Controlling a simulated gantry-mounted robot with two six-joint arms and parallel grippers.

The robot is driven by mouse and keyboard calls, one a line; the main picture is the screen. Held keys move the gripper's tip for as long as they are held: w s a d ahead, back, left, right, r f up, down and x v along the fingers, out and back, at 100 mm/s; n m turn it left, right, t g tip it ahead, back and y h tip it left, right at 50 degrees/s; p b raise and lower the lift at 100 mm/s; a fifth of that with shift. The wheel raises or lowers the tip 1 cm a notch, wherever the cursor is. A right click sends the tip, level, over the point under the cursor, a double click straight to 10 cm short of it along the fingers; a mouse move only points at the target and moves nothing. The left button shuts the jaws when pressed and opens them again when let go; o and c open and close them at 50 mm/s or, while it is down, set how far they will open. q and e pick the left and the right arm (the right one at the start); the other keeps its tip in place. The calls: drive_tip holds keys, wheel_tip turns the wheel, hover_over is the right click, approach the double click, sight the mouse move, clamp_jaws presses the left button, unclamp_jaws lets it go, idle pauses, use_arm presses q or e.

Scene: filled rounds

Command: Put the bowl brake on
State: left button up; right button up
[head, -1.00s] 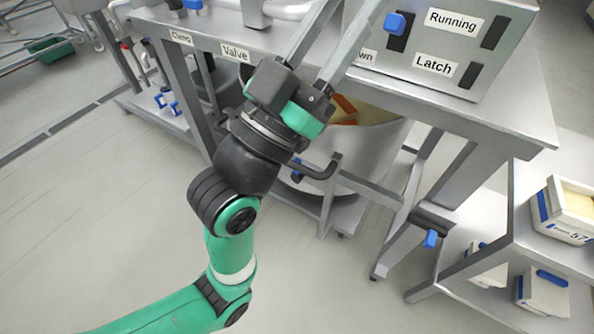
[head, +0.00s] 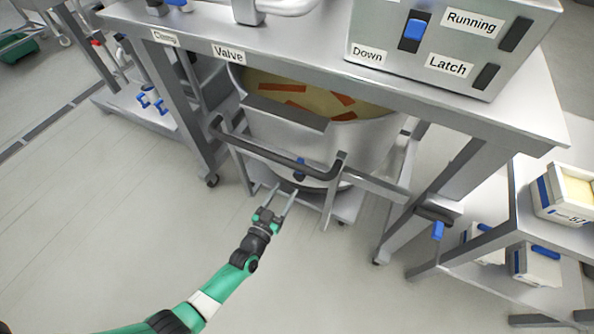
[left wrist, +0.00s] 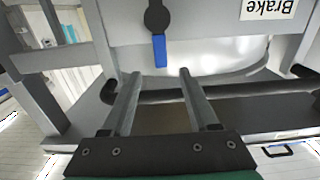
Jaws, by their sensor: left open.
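The bowl (head: 330,137) is a large steel vessel on a wheeled trolley frame under the bench, with cream contents and orange-red strips in it. A black push handle (head: 270,155) runs across its front. The brake lever (head: 300,168) is small and blue, low on the front of the trolley. In the left wrist view the lever (left wrist: 159,50) hangs down from a dark round pivot, near a "Brake" label (left wrist: 268,9) that reads upside down. My left gripper (head: 285,190) is open and empty, just below and in front of the lever. In the wrist view its fingertips (left wrist: 160,72) lie either side of the lever's lower end; contact cannot be told.
The bench edge (head: 300,62) overhangs the bowl, with "Valve" (head: 228,54) and other labels. A control box (head: 440,45) marked Down, Running and Latch stands on it. White, blue-trimmed containers (head: 565,198) sit on shelves at right. Floor at front left is clear.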

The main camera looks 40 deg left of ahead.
use_arm(q)
drive_tip(key=b+x, duration=0.4)
drive_tip(key=x, duration=0.5)
drive_tip(key=shift+w, duration=0.3)
drive_tip(key=shift+a, duration=0.1)
clamp_jaws()
idle(0.7)
